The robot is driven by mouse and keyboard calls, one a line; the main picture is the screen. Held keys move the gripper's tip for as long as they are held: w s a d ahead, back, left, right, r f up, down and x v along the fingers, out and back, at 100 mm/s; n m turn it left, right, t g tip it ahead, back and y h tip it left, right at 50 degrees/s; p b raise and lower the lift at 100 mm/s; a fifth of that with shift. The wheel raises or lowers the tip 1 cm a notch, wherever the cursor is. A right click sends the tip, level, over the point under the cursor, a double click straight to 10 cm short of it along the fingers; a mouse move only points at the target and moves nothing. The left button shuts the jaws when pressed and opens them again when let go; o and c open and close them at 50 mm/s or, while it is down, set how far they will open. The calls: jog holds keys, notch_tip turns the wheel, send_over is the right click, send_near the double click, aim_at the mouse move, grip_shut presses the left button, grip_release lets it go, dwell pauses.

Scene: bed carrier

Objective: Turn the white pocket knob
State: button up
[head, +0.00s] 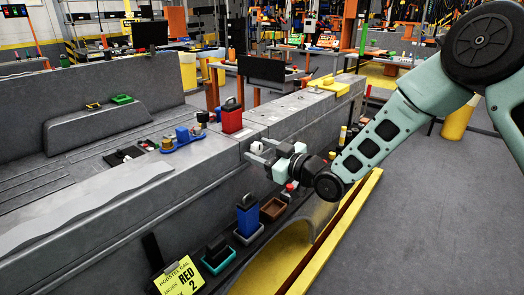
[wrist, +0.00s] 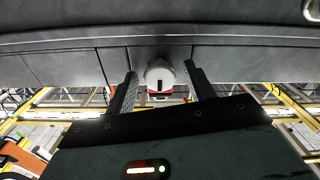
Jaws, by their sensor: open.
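The white pocket knob (wrist: 159,77) is a round white knob with a dark slot mark on its face. In the wrist view it sits between the two fingers of my gripper (wrist: 161,88), with a small gap visible on the right. In the head view the knob (head: 257,147) shows as a small white shape on the side of the grey carrier. My gripper (head: 262,156) is open there, its fingers reaching toward the carrier's side. I cannot tell whether either finger touches the knob.
The grey carrier (head: 100,90) fills the left. A red box (head: 231,117) and a blue part (head: 182,135) stand on top. Open floor (head: 430,200) lies right.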

jog(key=c, duration=1)
jog(key=shift+o, duration=0.2)
jog(key=shift+m, duration=0.4)
jog(key=m, duration=0.4)
jog(key=shift+m+b, duration=0.4)
jog(key=m, duration=0.5)
jog(key=shift+d, duration=0.1)
jog(key=m, duration=0.5)
jog(key=shift+m+p, duration=0.35)
jog(key=shift+m, duration=2.65)
